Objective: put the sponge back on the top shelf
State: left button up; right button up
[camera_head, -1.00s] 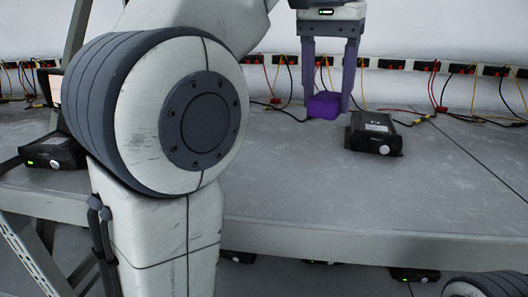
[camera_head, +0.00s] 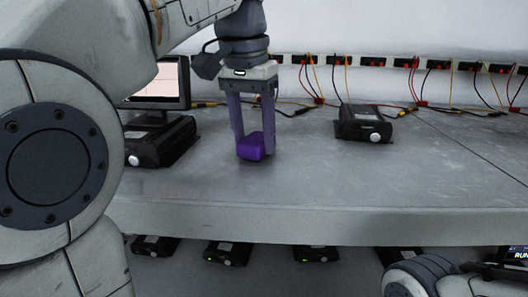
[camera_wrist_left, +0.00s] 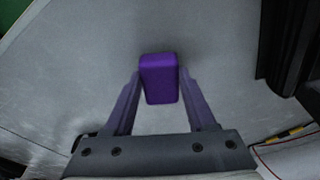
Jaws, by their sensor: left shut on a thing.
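The sponge (camera_head: 252,147) is a small purple block between the fingertips of my left gripper (camera_head: 248,138). The gripper points down and is shut on it, over the grey top shelf (camera_head: 300,185). The sponge is at or just above the shelf surface; I cannot tell whether it touches. In the left wrist view the sponge (camera_wrist_left: 160,80) sits between the two fingers, with bare shelf around it. My right gripper is not in view; only part of an arm shows at the lower right of the head view.
A black device (camera_head: 363,124) stands on the shelf to the right of the sponge. Another black device (camera_head: 160,142) and a monitor (camera_head: 158,82) stand to the left. Sockets and cables (camera_head: 420,66) line the back. More devices (camera_head: 228,252) are on the lower level. The shelf's front right is clear.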

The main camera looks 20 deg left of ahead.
aim_at(251, 142)
pick_arm(q)
jog(key=shift+f, duration=0.15)
jog(key=shift+f, duration=0.2)
jog(key=o, duration=1.3)
jog(key=shift+r, duration=0.2)
jog(key=shift+s+r+p, duration=0.2)
jog(key=shift+r, duration=1.05)
jog(key=shift+s+r+p, duration=0.2)
jog(key=shift+r, duration=1)
jog(key=shift+s+r+p, duration=0.2)
jog(key=shift+r, duration=1.05)
